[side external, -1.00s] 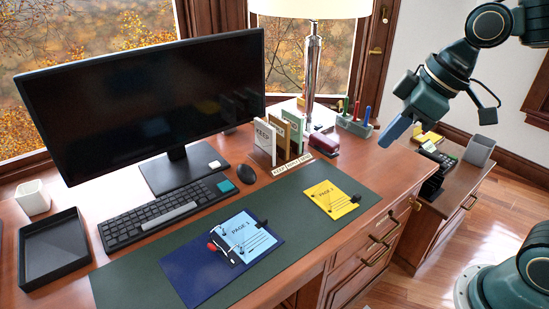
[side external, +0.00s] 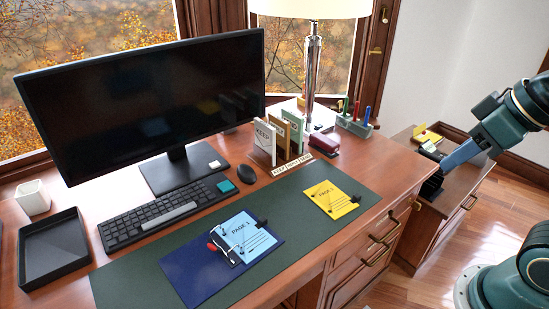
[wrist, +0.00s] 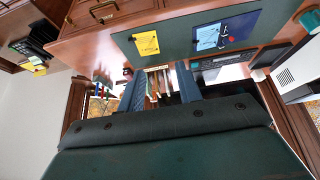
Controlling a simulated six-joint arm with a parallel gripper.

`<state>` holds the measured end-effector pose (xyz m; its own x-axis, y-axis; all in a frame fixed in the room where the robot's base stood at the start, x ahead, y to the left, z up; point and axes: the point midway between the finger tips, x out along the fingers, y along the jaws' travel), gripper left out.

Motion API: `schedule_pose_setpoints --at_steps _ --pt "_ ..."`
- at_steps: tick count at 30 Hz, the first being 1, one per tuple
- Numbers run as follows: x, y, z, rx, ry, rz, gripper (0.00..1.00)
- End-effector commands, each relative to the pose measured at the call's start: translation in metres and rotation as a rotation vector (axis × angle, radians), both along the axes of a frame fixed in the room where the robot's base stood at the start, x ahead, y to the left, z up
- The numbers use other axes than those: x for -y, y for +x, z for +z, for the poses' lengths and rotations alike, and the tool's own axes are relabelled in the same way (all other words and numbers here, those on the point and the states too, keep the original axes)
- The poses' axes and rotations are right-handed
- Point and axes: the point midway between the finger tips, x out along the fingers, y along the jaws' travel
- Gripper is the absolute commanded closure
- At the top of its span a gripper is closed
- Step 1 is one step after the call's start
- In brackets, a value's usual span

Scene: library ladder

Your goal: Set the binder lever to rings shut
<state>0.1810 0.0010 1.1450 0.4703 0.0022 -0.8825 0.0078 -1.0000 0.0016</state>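The navy binder (side external: 200,277) lies open on the green desk mat, with a light blue PAGE 1 sheet (side external: 243,236) on it. Its small lever with a red end (side external: 212,247) sits beside the rings at the sheet's left edge. I cannot tell whether the rings are open or shut. The binder also shows upside down in the wrist view (wrist: 240,26). My gripper (side external: 450,163) is in the air right of the desk, far from the binder. In the wrist view its two blue fingers (wrist: 158,82) are apart with nothing held.
A yellow PAGE 2 sheet (side external: 332,200) lies on the green mat (side external: 300,235), right of the binder. A keyboard (side external: 160,210), monitor (side external: 140,100), upright dividers (side external: 280,138) and a red stapler (side external: 324,143) stand behind. A black tray (side external: 52,250) is at left.

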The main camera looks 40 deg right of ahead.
Motion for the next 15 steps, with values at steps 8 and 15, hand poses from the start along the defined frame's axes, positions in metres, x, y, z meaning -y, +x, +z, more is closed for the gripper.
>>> schedule_pose_setpoints --at_steps 8,15 --pt "-0.011 0.028 0.011 -0.024 -0.021 0.111 0.56" --pt "-0.032 0.075 0.022 -0.054 -0.051 0.293 0.56"
